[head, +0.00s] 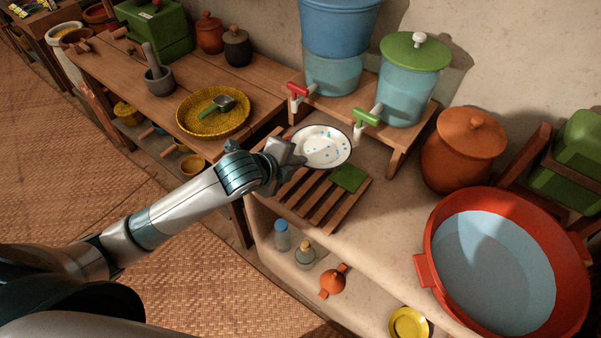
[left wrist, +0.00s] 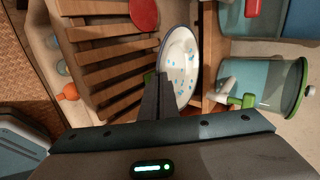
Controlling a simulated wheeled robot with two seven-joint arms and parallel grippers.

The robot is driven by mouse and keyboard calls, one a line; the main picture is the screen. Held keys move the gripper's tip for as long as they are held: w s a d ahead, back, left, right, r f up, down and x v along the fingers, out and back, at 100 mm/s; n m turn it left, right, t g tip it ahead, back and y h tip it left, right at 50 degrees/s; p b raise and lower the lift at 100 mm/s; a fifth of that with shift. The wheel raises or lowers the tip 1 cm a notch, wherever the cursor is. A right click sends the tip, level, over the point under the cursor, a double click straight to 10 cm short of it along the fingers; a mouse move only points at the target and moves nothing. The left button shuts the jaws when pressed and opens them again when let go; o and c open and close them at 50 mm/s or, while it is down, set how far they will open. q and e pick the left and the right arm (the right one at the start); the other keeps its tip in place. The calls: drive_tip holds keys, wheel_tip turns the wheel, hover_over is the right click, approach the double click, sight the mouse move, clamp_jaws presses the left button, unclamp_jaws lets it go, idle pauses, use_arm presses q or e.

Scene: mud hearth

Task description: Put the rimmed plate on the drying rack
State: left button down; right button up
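The rimmed plate (head: 322,146) is white with blue specks and a dark rim. It also shows in the left wrist view (left wrist: 180,62), seen at a slant. My left gripper (head: 290,155) is at the plate's left edge, and its fingers (left wrist: 163,92) look closed on the rim. The drying rack (head: 322,212) is a slatted wooden frame just in front of the plate. Its slats also show in the left wrist view (left wrist: 110,48). My gripper and forearm hide part of the rack's back left. My right gripper is not in view.
A green sponge (head: 348,178) lies at the rack's right side. A wooden stand with a blue dispenser (head: 334,60) and a green-lidded dispenser (head: 405,92) is behind the plate. A red basin (head: 428,240) and clay pot (head: 455,160) stand to the right.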

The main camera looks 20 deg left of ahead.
use_arm(q)
hover_over(280, 191)
drive_tip(key=shift+s+f+h, duration=0.1)
drive_tip(key=shift+f+h, duration=0.2)
drive_tip(key=shift+f, duration=0.55)
wheel_tip(280, 191, down, 5)
drive_tip(key=shift+f+p, duration=0.1)
drive_tip(key=shift+p, duration=0.3)
drive_tip(key=shift+f, duration=0.3)
wheel_tip(280, 191, down, 3)
drive_tip(key=shift+f+p, duration=0.2)
drive_tip(key=shift+p, duration=0.15)
drive_tip(key=shift+f, duration=0.4)
drive_tip(key=shift+f, duration=0.15)
